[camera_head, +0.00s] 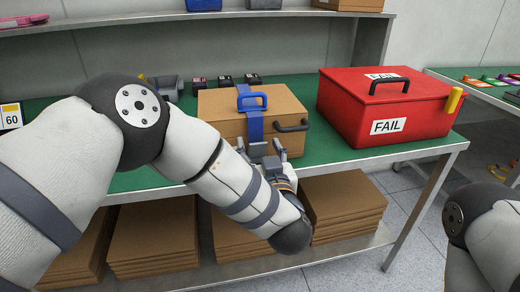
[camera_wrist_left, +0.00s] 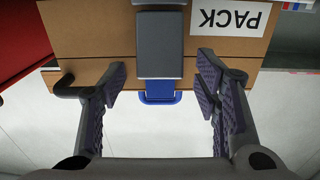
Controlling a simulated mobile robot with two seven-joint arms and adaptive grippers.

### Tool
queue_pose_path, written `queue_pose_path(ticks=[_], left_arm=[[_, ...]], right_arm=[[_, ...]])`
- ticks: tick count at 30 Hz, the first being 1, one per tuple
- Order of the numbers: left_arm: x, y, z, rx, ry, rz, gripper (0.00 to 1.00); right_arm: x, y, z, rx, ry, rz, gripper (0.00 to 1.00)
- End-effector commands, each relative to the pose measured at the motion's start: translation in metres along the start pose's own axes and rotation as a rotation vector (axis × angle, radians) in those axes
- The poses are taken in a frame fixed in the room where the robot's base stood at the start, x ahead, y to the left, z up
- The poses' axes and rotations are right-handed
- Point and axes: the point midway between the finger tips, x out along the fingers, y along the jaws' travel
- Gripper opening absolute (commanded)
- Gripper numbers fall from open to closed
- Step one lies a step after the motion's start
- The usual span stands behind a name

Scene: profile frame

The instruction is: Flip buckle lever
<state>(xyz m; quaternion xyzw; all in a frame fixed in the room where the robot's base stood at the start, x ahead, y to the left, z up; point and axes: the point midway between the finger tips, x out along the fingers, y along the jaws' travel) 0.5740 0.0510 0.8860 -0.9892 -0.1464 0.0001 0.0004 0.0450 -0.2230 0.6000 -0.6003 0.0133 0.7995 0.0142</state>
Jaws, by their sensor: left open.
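A brown case (camera_head: 222,104) stands on the green bench with a blue strap (camera_head: 256,127) down its front and a blue loop (camera_head: 252,98) on top. A grey buckle lever (camera_wrist_left: 160,45) lies over the strap on the front face; in the head view the buckle (camera_head: 257,149) is partly hidden by my gripper. My left gripper (camera_head: 260,155) is open in front of the case. In the left wrist view its fingers (camera_wrist_left: 162,82) stand on either side of the strap line, apart from the lever. My right gripper is out of view; only its arm shows.
A red box (camera_head: 385,105) marked FAIL stands to the right of the case. A dark handle (camera_head: 291,126) sticks out from the case's right front. Small dark items (camera_head: 226,81) stand behind. Cardboard stacks (camera_head: 340,205) fill the shelf below. A white PACK label (camera_wrist_left: 228,17) is on the case.

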Motion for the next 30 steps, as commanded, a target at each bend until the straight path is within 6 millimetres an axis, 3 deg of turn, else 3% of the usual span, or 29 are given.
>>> queue_pose_path(ticks=[4,10,14,19,24,30], left_arm=[[0.0,0.0,-0.001,-0.001,0.001,0.0,0.54],[0.0,0.0,-0.001,-0.001,0.001,0.0,0.09],[0.0,0.0,-0.002,-0.001,-0.004,-0.001,0.08],[0.009,-0.001,-0.02,-0.006,-0.131,-0.004,0.09],[0.015,-0.001,-0.016,-0.005,-0.255,-0.003,0.08],[0.015,0.0,-0.01,-0.002,-0.274,0.0,0.08]], right_arm=[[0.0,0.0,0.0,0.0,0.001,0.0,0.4],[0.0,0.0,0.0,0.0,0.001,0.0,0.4],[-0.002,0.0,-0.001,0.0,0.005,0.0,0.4],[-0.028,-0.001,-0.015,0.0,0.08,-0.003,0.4],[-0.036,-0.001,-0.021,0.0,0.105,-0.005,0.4],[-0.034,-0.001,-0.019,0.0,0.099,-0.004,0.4]])
